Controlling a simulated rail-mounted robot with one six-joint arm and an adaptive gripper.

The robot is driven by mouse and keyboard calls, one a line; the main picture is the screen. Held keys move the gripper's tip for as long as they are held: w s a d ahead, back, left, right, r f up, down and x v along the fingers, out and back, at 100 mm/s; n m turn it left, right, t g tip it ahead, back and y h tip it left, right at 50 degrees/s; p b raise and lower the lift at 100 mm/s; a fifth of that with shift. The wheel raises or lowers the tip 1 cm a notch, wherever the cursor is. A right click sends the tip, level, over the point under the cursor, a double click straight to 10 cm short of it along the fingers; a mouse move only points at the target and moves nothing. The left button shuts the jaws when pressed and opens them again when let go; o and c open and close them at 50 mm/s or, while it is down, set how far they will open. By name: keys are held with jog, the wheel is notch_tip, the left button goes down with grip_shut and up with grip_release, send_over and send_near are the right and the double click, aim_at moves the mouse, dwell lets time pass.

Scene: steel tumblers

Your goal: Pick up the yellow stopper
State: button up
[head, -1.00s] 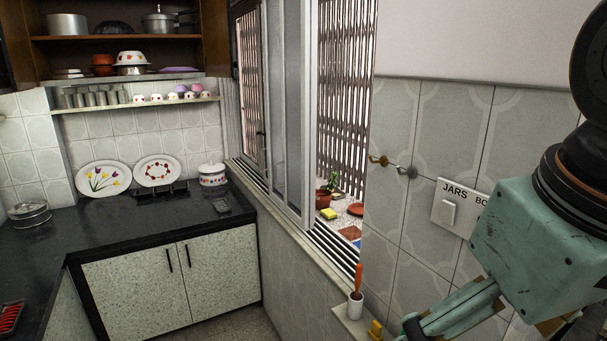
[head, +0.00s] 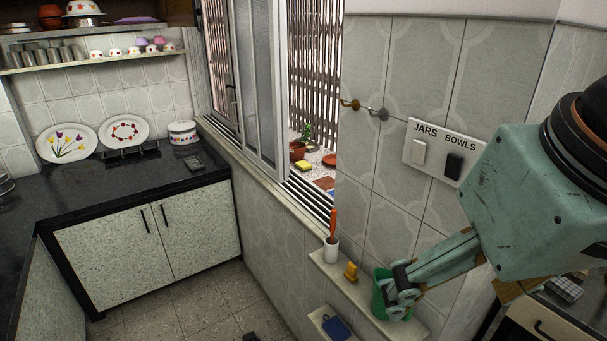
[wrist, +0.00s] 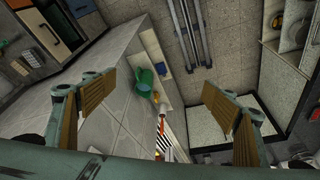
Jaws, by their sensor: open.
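The yellow stopper (head: 351,271) stands on a narrow wall ledge, between a white cup (head: 332,252) and a green container (head: 379,296). In the wrist view the stopper (wrist: 155,97) is a small yellow shape beside the green container (wrist: 145,80), seen well below me between my fingers. My gripper (head: 402,292) is open and empty. In the head view it overlaps the green container, to the right of the stopper. The wrist view shows its two brown-padded fingers wide apart, touching nothing.
A red-orange handled tool (head: 333,226) stands up from the white cup. The ledge (head: 362,299) runs along the tiled wall, with a lower shelf holding a blue item (head: 337,327) beneath. A switch plate (head: 440,152) is on the wall above.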

jog(key=c, duration=1.5)
jog(key=shift+w, duration=0.1)
